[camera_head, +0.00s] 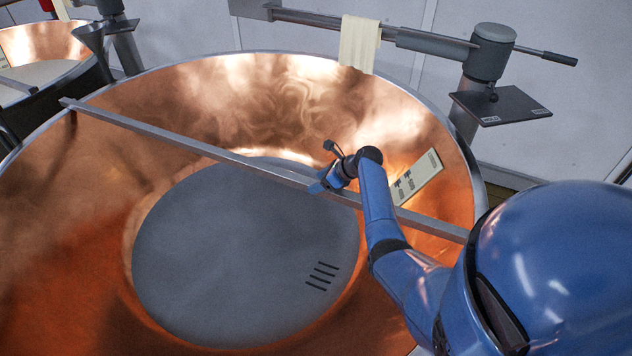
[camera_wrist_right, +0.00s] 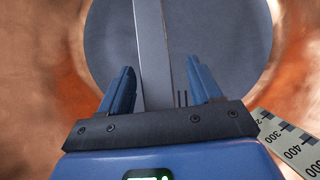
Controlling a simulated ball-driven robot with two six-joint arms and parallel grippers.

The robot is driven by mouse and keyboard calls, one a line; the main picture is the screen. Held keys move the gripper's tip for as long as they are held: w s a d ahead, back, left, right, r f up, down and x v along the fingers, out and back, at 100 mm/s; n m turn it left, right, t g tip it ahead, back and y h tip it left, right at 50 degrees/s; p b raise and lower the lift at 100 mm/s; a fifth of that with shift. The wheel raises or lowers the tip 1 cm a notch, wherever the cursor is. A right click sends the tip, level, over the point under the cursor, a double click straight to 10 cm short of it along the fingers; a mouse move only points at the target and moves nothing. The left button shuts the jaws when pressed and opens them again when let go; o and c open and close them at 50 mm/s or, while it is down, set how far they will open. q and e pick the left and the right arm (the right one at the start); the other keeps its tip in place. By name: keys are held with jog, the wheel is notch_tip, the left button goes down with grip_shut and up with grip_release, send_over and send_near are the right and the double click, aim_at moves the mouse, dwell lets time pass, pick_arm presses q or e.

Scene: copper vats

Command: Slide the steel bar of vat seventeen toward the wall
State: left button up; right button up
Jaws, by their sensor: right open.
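The steel bar (camera_head: 225,156) lies across the rim of the large copper vat (camera_head: 100,150), from the rim's left side to its right side near my arm. My right gripper (camera_head: 318,186) is at the bar, right of its middle. In the right wrist view the bar (camera_wrist_right: 152,55) runs between the two blue fingers (camera_wrist_right: 158,85), with gaps on both sides; the fingers are open. The right gripper partly hides the bar in the head view. My left gripper is not in view.
A measuring strip (camera_head: 418,178) is on the vat's inner right wall. A cloth (camera_head: 360,43) hangs over a grey arm behind the vat, with a small shelf (camera_head: 500,104) at the right. Another copper vat (camera_head: 45,42) stands at the upper left. The pale wall (camera_head: 580,110) is behind.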

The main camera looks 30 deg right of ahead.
jog(key=p+v, duration=0.1)
jog(key=v, duration=0.7)
jog(key=shift+s+d+r, duration=0.1)
jog(key=shift+d+r, duration=0.1)
jog(key=shift+d, duration=0.1)
